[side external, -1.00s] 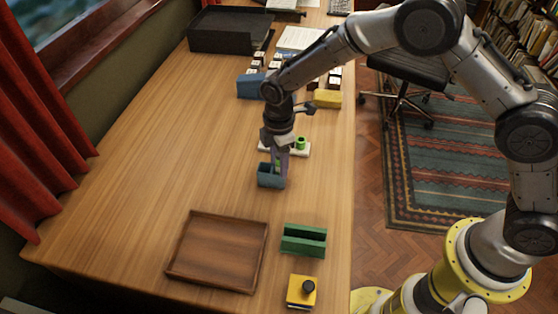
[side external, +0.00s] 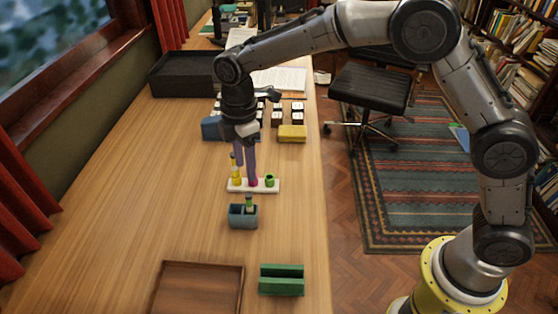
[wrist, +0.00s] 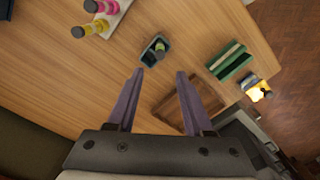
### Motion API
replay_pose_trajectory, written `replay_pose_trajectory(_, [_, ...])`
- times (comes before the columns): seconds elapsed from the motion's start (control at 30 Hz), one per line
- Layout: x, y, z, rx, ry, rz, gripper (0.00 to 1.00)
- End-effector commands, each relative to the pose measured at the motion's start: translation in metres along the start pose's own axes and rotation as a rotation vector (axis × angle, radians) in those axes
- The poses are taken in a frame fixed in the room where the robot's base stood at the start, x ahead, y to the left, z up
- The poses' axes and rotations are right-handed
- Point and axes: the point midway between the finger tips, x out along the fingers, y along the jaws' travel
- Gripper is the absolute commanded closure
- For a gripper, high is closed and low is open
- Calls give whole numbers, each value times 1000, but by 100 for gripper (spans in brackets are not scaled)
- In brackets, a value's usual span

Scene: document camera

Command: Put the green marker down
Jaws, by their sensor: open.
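The green marker (side external: 249,201) stands in a small blue-grey holder (side external: 242,221), its dark-capped end showing above the rim. In the wrist view the green marker (wrist: 160,47) leans a little inside the holder (wrist: 149,55); its lower part is hidden by the walls. My gripper (side external: 246,176) is open, with its purple fingers pointing down above the table. In the wrist view my gripper (wrist: 160,72) has nothing between its spread fingertips, and the holder is just beyond them, apart from both.
A white rack (side external: 236,187) holds a yellow marker (side external: 236,172), a pink piece and a green piece. A wooden tray (side external: 200,288) and a green slotted block (side external: 281,280) are at the front. A yellow block (side external: 292,134) is behind. The table's left side is clear.

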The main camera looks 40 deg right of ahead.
Motion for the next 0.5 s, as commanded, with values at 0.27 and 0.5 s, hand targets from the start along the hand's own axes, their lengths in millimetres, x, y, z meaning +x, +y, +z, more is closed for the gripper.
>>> replay_pose_trajectory(0.27, [-10,-2,7,29,7,11,48])
replay_pose_trajectory(0.5, [-78,-38,69,320,69,98,48])
